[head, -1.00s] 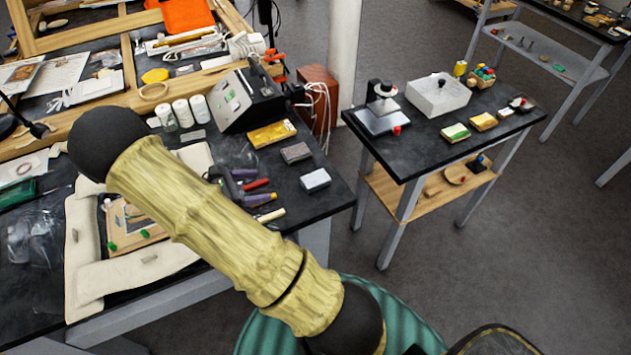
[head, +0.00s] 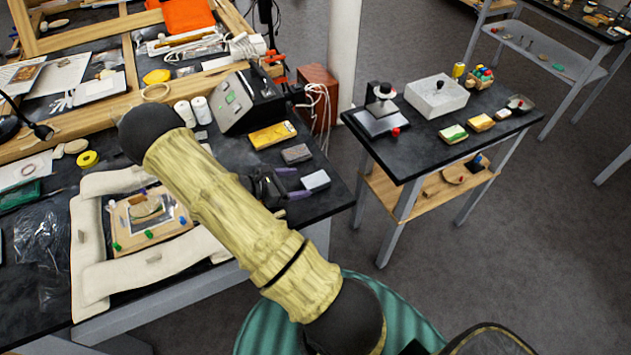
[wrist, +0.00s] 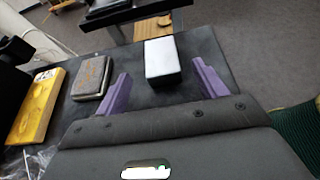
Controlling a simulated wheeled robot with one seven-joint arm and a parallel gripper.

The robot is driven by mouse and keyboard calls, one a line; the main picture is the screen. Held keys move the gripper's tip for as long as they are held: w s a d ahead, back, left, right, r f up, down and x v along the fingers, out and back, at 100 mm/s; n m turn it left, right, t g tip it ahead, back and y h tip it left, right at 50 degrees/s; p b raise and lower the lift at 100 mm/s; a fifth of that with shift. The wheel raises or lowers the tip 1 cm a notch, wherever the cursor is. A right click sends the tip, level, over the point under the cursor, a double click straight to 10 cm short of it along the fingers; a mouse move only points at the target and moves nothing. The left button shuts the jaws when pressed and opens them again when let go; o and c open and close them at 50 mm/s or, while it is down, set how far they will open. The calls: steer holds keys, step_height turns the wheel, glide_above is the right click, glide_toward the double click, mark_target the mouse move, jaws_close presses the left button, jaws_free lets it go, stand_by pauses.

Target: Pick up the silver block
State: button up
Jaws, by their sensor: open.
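The silver block (head: 315,180), pale and nearly white on top, lies on the black table near its right edge. In the wrist view the silver block (wrist: 162,58) lies ahead, between the lines of the two purple fingers. My gripper (head: 294,183) is open and empty, just left of the block in the head view. In the wrist view my gripper (wrist: 162,70) shows its fingers apart, one on each side of the block's near end. I cannot tell whether the fingertips are level with the block.
A grey-brown block (wrist: 92,77) lies just left of my left finger, with a yellow block (wrist: 36,106) farther left. A dark boxy device (head: 247,98) stands behind them. A second table (head: 425,150) stands right, across a floor gap.

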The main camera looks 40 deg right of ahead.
mark_target(307, 183)
steer(key=shift+f+p+x, duration=0.15)
steer(key=shift+p+x, duration=0.35)
steer(key=shift+x, duration=0.8)
steer(key=shift+f+p+x, duration=0.15)
steer(key=shift+p+x, duration=0.3)
steer(key=shift+x, duration=0.85)
steer(key=shift+s+a, duration=0.1)
steer(key=shift+a, duration=0.05)
steer(key=c, duration=1.3)
